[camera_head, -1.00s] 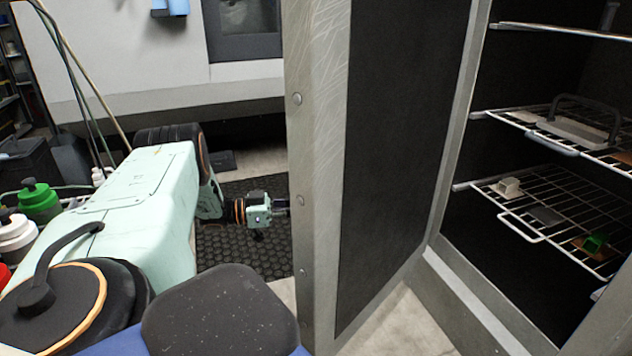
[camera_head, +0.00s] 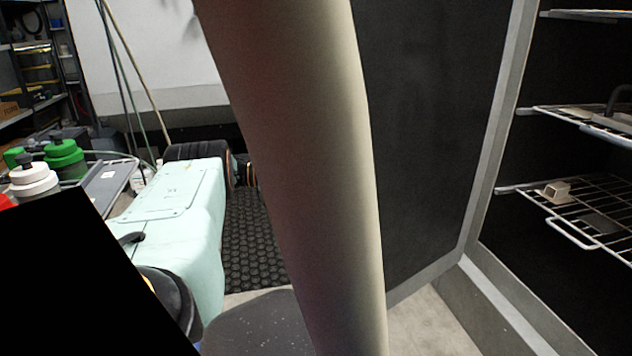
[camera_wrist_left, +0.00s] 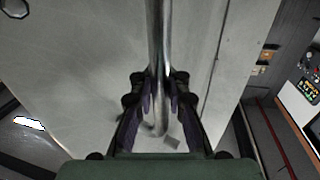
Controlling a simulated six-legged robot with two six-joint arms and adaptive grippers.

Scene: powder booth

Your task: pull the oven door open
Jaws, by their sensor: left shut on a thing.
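The oven door (camera_head: 435,130) stands open in the head view, its dark inner face showing and its free edge hidden. In the left wrist view its pale outer face (camera_wrist_left: 95,75) fills most of the picture. A vertical metal handle bar (camera_wrist_left: 157,40) runs down that face. My left gripper (camera_wrist_left: 158,88) is shut on the bar, one finger on each side. In the head view this gripper is hidden; my pale green left arm (camera_head: 175,210) reaches towards the door. My right gripper is in neither view.
The oven interior at right holds wire racks (camera_head: 590,220) with small parts. A large smooth beige shape (camera_head: 310,170) blocks the middle of the head view, very close; I cannot tell what it is. Bottles (camera_head: 65,158) stand at left. A black studded mat (camera_head: 250,240) lies on the floor.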

